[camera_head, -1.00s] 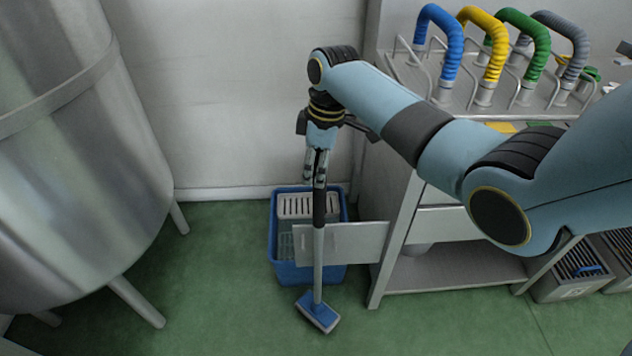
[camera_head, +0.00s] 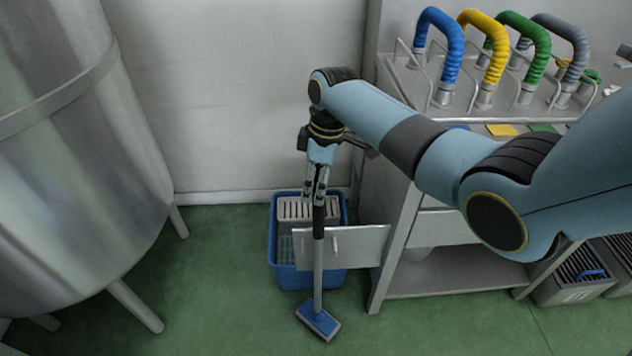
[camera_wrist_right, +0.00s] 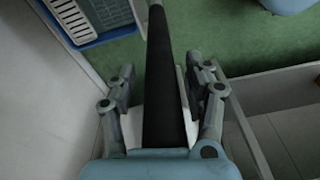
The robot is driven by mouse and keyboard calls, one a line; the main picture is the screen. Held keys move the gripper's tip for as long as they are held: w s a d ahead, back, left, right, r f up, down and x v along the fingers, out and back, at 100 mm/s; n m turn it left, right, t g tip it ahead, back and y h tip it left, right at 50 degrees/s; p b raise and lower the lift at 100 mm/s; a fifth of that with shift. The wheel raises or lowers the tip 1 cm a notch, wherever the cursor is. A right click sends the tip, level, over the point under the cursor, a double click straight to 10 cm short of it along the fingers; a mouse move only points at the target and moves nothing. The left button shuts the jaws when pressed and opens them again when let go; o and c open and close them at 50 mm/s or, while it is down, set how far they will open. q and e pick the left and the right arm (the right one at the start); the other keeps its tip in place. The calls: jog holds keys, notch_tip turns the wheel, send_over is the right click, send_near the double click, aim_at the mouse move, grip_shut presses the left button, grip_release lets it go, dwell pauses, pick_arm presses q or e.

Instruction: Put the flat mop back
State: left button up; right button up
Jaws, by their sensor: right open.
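The flat mop shows in the head view with a black grip, a grey pole (camera_head: 318,268) and a blue head (camera_head: 318,322) low at the floor. It stands nearly upright. Its pole passes in front of a grey panel (camera_head: 362,245) with small pegs beside the pole; whether it rests between them I cannot tell. My right gripper (camera_head: 316,188) is at the top of the mop, pointing down. In the right wrist view its fingers (camera_wrist_right: 163,82) stand open on both sides of the black grip (camera_wrist_right: 163,60). My left gripper is not in view.
A blue bucket (camera_head: 282,278) with a grey wringer stands behind the panel. A steel tank (camera_head: 75,150) is at left. At right is a steel trolley (camera_head: 455,275) with coloured hoses on top. Green floor (camera_head: 225,290) is free left of the mop.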

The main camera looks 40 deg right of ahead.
jog(key=r, duration=0.4)
jog(key=d+r+p, duration=0.1)
jog(key=r, duration=0.3)
jog(key=r+p, duration=0.1)
jog(key=r, duration=0.3)
jog(key=shift+s+d, duration=0.2)
jog(key=shift+s, duration=0.2)
jog(key=s+f+m+h, duration=0.1)
jog(key=s+f+m, duration=0.1)
jog(key=s+f, duration=0.65)
jog(key=s+d+f+m, duration=0.15)
jog(key=s+f, duration=0.35)
jog(key=f, duration=0.6)
jog(key=s+f+m+h, duration=0.1)
jog(key=s+f+m, duration=0.2)
jog(key=s+f, duration=0.5)
jog(key=s+a+f+m, duration=0.1)
jog(key=s+f, duration=0.5)
jog(key=s, duration=0.6)
jog(key=s+a+f+m, duration=0.1)
jog(key=s+f, duration=0.5)
jog(key=s, duration=0.6)
jog(key=shift+s, duration=0.35)
jog(key=shift+f, duration=0.15)
jog(key=f+b, duration=0.2)
jog(key=b, duration=0.1)
jog(key=f+b, duration=0.1)
jog(key=f, duration=0.1)
jog(key=shift+s+f, duration=0.1)
jog(key=shift+s, duration=0.15)
